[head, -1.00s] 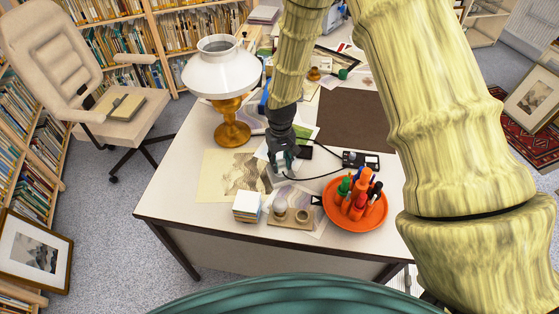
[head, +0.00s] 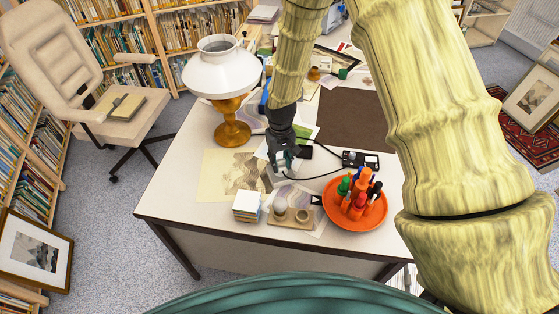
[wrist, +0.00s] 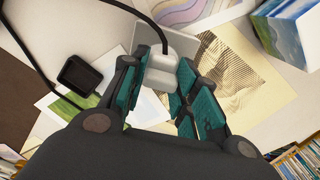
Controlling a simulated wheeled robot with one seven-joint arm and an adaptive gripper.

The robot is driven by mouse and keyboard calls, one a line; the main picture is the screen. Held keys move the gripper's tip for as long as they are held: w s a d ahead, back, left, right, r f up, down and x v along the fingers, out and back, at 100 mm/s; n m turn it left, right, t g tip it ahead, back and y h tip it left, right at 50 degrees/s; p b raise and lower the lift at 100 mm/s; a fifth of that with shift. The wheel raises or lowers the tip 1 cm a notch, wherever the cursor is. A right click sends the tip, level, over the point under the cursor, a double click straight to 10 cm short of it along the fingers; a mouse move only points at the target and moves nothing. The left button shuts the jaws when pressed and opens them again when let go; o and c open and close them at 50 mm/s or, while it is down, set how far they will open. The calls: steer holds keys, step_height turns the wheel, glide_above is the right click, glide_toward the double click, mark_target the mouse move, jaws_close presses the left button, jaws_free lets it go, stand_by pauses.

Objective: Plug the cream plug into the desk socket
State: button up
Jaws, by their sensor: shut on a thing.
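My gripper (head: 284,160) is low over the desk, pointing down beside the grey print. In the wrist view its teal-padded fingers (wrist: 164,66) stand on both sides of the cream plug (wrist: 158,80) and are shut on it. A black cable (wrist: 153,32) runs from the plug. A pale grey block or plate (wrist: 205,48) lies just beyond and under the plug; it may be the desk socket, but its face is hidden. I cannot tell whether the plug's pins touch it. In the head view the fingers mostly hide the plug.
A black adapter (wrist: 80,75) lies close to the gripper. A white-shaded lamp (head: 222,70) stands at left.

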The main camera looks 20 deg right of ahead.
steer(key=shift+f, duration=0.6)
stand_by(0.3)
steer(key=o, duration=1)
steer(key=shift+o, duration=0.2)
step_height(320, 180, up, 12)
stand_by(0.4)
